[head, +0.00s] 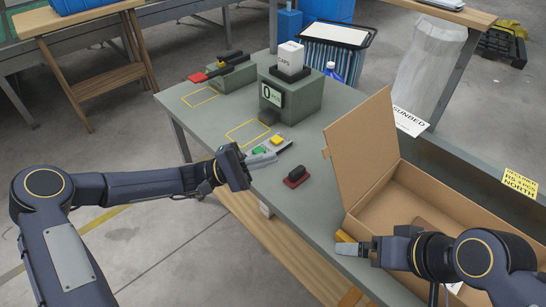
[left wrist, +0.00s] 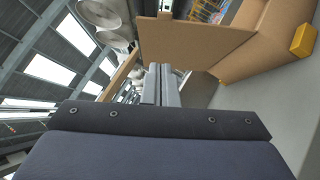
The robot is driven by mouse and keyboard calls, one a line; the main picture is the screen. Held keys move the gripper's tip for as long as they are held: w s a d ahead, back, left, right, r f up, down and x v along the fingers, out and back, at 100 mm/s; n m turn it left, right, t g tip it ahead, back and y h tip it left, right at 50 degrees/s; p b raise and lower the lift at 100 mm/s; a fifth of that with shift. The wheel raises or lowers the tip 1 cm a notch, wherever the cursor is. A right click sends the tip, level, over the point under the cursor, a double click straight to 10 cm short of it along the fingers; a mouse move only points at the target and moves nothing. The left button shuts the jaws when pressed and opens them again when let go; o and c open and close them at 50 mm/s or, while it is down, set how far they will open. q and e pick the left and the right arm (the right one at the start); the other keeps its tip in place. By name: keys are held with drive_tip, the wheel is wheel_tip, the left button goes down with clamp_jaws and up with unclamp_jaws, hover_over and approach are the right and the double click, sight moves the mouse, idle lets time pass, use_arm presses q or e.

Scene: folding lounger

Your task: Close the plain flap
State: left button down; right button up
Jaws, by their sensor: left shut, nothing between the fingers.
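An open cardboard box (head: 440,215) lies at the right of the table. A plain cardboard flap (head: 362,145) stands raised at its left end, with no label on the face I see. The flap also shows in the left wrist view (left wrist: 190,42), beyond my fingers. My left gripper (head: 240,177) is shut and empty, left of the flap and apart from it. Its fingers show together in the left wrist view (left wrist: 160,85). My right gripper (head: 345,248) is at the box's near left corner, beside a yellow block (head: 343,236); its finger gap does not show clearly.
A counter block (head: 292,95) stands farther back. A SUNBED label (head: 408,121) shows behind the flap. Open space lies between left gripper and flap.

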use_arm(q)
drive_tip(key=p, duration=0.2)
approach(328, 149)
drive_tip(key=w+d, duration=0.3)
drive_tip(key=shift+s+d+r+p, duration=0.25)
drive_tip(key=shift+s+d+r, duration=0.15)
drive_tip(key=shift+s+d, duration=0.3)
drive_tip(key=shift+s+d+r+p, duration=0.25)
drive_tip(key=shift+s+d+r, duration=0.1)
drive_tip(key=shift+s+d, duration=0.3)
